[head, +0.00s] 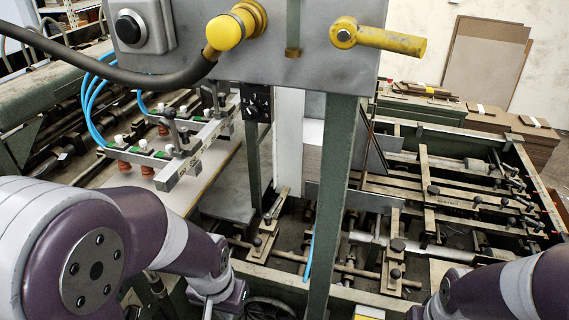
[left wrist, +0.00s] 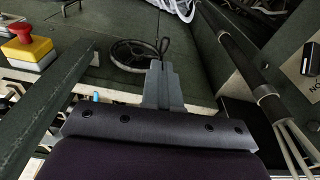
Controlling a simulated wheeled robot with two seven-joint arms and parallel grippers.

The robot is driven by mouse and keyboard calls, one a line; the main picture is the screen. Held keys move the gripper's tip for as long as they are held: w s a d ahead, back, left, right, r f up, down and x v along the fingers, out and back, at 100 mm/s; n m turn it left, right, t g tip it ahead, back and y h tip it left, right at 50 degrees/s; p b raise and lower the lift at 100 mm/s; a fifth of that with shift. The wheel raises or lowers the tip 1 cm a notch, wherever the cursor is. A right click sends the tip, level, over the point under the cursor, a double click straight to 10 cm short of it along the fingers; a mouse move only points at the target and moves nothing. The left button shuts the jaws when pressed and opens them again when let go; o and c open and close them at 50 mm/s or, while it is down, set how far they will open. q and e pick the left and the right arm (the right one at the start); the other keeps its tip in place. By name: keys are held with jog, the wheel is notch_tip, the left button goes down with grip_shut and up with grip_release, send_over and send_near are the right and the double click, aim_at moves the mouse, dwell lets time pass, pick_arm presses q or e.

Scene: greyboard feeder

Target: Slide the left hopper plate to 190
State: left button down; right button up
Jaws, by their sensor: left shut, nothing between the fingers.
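A tall pale upright plate (head: 289,140) stands in the feeder behind the green post; it looks like the left hopper plate, but I cannot be sure. A grey plate and a stack of board edges (head: 313,150) are just right of it, partly hidden by the post. No scale figure such as 190 is readable. My left gripper (left wrist: 161,68) is shut and empty in the left wrist view, its grey fingers together before a dark green machine panel and apart from the plate. In the head view its fingers are hidden below my left wrist. My right gripper's fingers are out of frame.
The green post (head: 340,180) and grey control box with yellow knobs (head: 380,40) stand close in front. Suction cups on a bar (head: 165,165) are at left. Rails and clamps (head: 465,200) fill the right. A red button on a yellow box (left wrist: 22,45) shows in the left wrist view.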

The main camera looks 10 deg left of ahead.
aim_at(260, 239)
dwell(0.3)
